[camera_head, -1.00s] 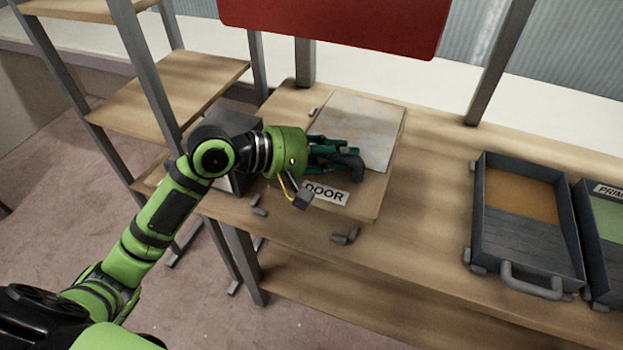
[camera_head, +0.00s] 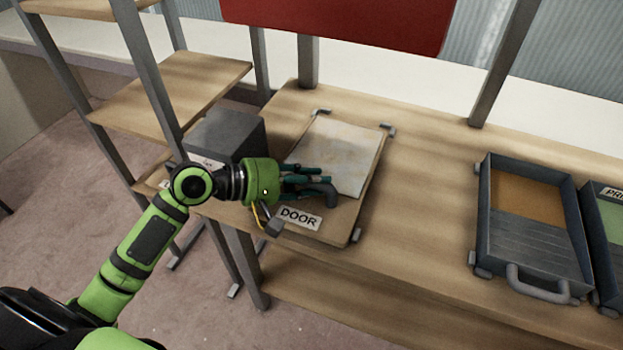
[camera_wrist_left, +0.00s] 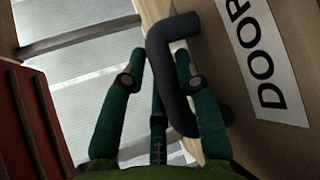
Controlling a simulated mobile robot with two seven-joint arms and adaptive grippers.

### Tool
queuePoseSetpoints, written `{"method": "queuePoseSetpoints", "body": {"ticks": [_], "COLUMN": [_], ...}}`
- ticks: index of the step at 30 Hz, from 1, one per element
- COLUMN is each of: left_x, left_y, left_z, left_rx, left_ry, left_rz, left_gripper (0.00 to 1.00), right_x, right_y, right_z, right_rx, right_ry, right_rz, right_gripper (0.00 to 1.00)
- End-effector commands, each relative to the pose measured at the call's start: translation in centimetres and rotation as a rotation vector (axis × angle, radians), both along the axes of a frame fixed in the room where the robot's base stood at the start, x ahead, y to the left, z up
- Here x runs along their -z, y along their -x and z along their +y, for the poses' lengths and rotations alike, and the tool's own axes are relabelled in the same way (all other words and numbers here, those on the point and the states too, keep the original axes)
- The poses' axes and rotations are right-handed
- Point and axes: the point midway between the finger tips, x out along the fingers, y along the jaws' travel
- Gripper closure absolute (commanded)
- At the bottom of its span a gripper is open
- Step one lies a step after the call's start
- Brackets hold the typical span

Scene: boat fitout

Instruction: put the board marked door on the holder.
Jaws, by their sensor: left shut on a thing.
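The board marked DOOR (camera_head: 340,214) is a wooden board with a pale grey sheet on it and a white DOOR label (camera_head: 299,218) near its front edge. It appears to lie between the grey corner brackets of the holder (camera_head: 387,128) on the bench. Whether it is fully down cannot be told. My left gripper (camera_head: 322,188) is shut on the board's dark grey handle (camera_head: 327,194). In the left wrist view the fingers (camera_wrist_left: 158,70) are on both sides of the dark handle (camera_wrist_left: 178,85), with the label to the right. My right gripper is not in view.
A grey box (camera_head: 226,138) stands just left of the board. Open grey cases (camera_head: 533,262) stand to the right, with clear bench (camera_head: 430,200) between. A red panel (camera_head: 340,22) hangs behind, and shelf posts (camera_head: 148,75) rise at the left.

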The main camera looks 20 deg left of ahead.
Motion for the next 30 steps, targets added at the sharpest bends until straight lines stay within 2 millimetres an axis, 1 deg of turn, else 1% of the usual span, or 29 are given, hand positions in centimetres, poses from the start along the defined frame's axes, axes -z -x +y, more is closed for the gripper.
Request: {"method": "queuePoseSetpoints", "body": {"ticks": [3,4,5,6,14,17,20,23,30], "left_x": [0.0,0.3,0.3,0.3,0.2,-0.2,-0.3,-0.8,-2.5], "left_y": [-0.1,0.0,0.0,0.0,0.0,0.0,0.6,1.8,4.8], "left_z": [0.0,0.0,0.0,0.0,0.0,0.0,0.8,2.2,5.9], "left_rx": [-0.001,0.0,0.0,0.0,0.0,0.0,-0.001,-0.001,-0.001], "left_ry": [0.001,0.0,0.0,0.0,0.001,0.0,-0.001,-0.005,-0.002], "left_rz": [-0.007,0.0,0.0,0.0,-0.001,-0.001,0.001,0.001,0.003], "left_gripper": [1.0,0.61,0.49,0.45,0.45,0.45,0.45,0.45,0.45], "right_x": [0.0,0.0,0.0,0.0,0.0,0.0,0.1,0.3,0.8], "right_y": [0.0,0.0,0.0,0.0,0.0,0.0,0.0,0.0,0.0], "right_z": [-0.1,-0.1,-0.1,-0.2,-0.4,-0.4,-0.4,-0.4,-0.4], "right_rx": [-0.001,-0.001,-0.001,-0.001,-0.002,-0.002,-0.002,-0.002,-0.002], "right_ry": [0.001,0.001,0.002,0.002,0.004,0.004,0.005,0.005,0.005], "right_rz": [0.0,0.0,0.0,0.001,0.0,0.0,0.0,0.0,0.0], "right_gripper": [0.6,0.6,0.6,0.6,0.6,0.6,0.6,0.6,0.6]}}
